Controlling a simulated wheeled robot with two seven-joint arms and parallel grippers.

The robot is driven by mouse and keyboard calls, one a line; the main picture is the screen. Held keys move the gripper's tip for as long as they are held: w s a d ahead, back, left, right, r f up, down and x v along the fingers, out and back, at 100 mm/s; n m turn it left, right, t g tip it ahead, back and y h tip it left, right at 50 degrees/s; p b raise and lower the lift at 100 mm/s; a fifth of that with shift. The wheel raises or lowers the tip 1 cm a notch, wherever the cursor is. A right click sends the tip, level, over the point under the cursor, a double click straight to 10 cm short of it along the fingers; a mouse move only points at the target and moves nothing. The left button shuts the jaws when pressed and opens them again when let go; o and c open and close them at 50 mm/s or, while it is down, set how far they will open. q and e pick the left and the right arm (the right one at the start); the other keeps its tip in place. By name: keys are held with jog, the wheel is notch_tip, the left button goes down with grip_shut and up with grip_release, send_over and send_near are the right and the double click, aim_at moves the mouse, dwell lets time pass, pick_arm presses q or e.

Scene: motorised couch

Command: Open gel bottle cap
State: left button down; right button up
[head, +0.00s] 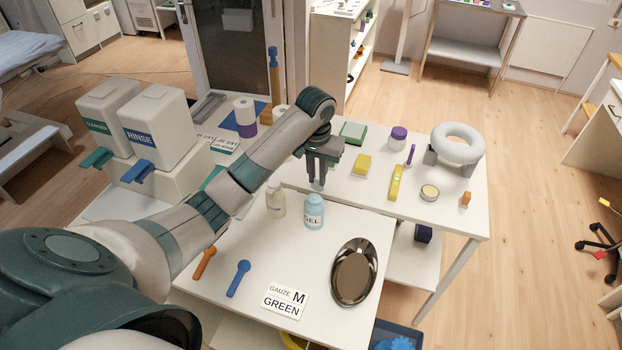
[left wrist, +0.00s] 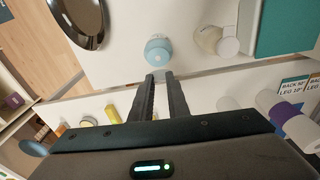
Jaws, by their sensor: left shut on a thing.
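The gel bottle (head: 313,214), light blue with a "GEL" label, stands upright on the white table's near part. It also shows from above in the left wrist view (left wrist: 158,52). My left gripper (head: 318,186) points down just above and slightly behind the bottle's top. In the left wrist view its two dark fingers (left wrist: 160,76) are close together at the bottle's edge. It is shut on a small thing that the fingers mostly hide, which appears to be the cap. I cannot tell whether the cap is apart from the bottle. My right gripper is in neither view.
A pale yellowish bottle (head: 275,201) stands close left of the gel bottle. A steel oval tray (head: 341,290) lies to the front right. Blue (head: 239,278) and orange (head: 205,262) tools and a gauze card (head: 285,301) lie in front. A yellow block (head: 362,164) sits behind.

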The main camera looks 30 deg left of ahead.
pick_arm(q)
jog(key=shift+w+a+f+g+h+b, duration=0.1)
jog(key=shift+w+f+g+h+b, duration=0.1)
jog(key=shift+w+g, duration=0.6)
jog(key=shift+w+a+f+g+h+b, duration=0.1)
jog(key=shift+w+f+g+h, duration=0.2)
jog(key=shift+g, duration=0.9)
jog(key=shift+w+a+f+g+h+b, duration=0.15)
jog(key=shift+w+g, duration=0.45)
jog(key=shift+g, duration=0.4)
jog(key=shift+w+g, duration=0.1)
jog(key=shift+g, duration=0.2)
jog(key=c, duration=1.7)
grip_release()
jog(key=shift+w+r, duration=0.1)
